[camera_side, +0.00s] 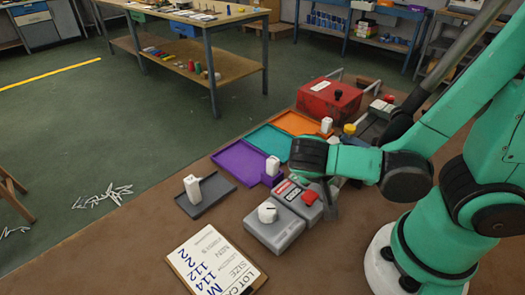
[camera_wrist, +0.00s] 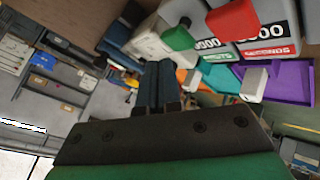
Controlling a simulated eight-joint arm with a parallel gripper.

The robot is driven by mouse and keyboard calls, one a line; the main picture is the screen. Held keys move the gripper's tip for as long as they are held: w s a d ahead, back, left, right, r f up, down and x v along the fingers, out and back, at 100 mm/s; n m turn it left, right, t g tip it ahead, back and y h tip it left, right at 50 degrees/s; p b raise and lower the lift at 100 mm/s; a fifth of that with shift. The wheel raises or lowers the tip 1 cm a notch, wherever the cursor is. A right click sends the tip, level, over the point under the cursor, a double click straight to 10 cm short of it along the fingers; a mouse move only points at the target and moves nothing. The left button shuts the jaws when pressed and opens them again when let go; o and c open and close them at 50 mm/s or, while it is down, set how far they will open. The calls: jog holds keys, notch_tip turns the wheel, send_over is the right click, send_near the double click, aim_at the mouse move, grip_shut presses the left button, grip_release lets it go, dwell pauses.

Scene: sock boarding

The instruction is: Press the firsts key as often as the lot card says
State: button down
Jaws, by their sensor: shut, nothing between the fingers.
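In the wrist view, the firsts counter shows a green label (camera_wrist: 217,59), a green key (camera_wrist: 180,38) and visible zeros. Beside it the seconds counter has a red label (camera_wrist: 269,51), a red key (camera_wrist: 235,20) and visible zeros, its display partly covered by the key. In the side view the red key (camera_side: 310,197) shows; the green key is hidden by my arm. My gripper (camera_wrist: 157,68) is shut and empty, apart from the green key in the wrist view. The lot card (camera_side: 216,262) lies tilted at the front, with handwritten M, 114, 112 and 2; its row words are hard to read.
A grey unit with a white knob (camera_side: 268,212) stands beside the seconds counter. Purple (camera_side: 236,163), teal (camera_side: 268,142), orange (camera_side: 295,123) and dark grey (camera_side: 207,196) trays lie on the brown table. A red box (camera_side: 328,98) stands at the back.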

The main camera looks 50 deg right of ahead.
jog(key=shift+r, duration=2.5)
jog(key=shift+w, duration=0.1)
jog(key=w+n+y, duration=0.1)
jog(key=a+f+n+t+y, duration=0.1)
jog(key=y, duration=0.1)
jog(key=w+n+y, duration=0.1)
jog(key=n+y, duration=0.1)
jog(key=shift+w+a+f, duration=0.15)
jog(key=shift+w+f, duration=0.15)
jog(key=shift+w, duration=0.05)
jog(key=w+r+n+t+y, duration=0.1)
jog(key=w+t+y, duration=0.1)
jog(key=w+a+r+n+t+y, duration=0.1)
jog(key=w+r+t+y, duration=0.1)
jog(key=shift+r+n, duration=0.1)
jog(key=shift+n, duration=0.2)
